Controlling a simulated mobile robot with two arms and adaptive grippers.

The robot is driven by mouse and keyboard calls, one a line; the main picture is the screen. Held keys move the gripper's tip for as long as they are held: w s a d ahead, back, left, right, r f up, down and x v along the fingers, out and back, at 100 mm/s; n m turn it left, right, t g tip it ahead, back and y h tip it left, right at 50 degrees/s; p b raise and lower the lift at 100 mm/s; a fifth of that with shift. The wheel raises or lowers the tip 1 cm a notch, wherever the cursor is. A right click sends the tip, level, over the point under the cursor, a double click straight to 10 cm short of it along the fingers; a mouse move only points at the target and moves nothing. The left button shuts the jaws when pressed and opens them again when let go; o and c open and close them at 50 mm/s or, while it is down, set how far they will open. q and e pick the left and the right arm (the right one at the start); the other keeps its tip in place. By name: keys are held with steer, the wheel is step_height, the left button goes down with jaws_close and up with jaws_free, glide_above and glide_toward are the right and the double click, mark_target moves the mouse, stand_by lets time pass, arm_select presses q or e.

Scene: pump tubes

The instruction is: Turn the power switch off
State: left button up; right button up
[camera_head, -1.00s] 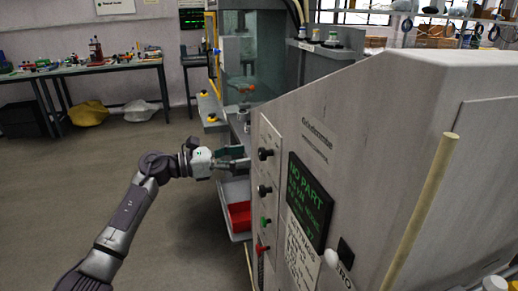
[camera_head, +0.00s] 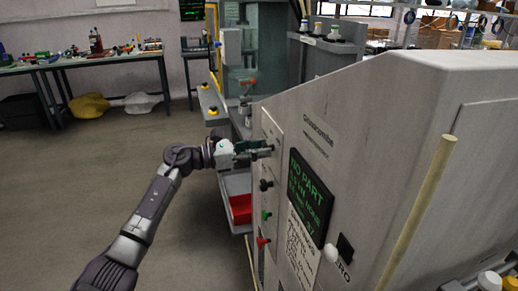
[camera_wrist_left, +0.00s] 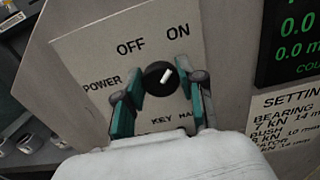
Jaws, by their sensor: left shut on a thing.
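The power switch is a round black knob (camera_wrist_left: 158,80) with a white mark, on a pale panel (camera_wrist_left: 90,45) lettered POWER, OFF and ON. Its white mark points up and right, toward ON. My left gripper (camera_wrist_left: 152,84) has its teal-padded fingers on either side of the knob and is shut on it. In the head view my left gripper (camera_head: 258,150) reaches the top of the machine's control panel, and its fingers hide the top knob there. My right gripper is not in view.
Below are a second black knob (camera_head: 265,185), a green button (camera_head: 266,215) and a red button (camera_head: 262,241). A screen (camera_head: 308,195) is beside them. A red bin (camera_head: 240,208) is under the machine's left side.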

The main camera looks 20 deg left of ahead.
arm_select(q)
steer(key=shift+c, duration=0.7)
steer(key=shift+n, duration=0.4)
steer(key=n+p, duration=0.3)
steer(key=n, duration=0.4)
steer(key=shift+w+a, duration=0.1)
steer(key=shift+f+n+p, duration=0.15)
steer(key=shift+n+p, duration=2.55)
steer(key=shift+n, duration=2.4)
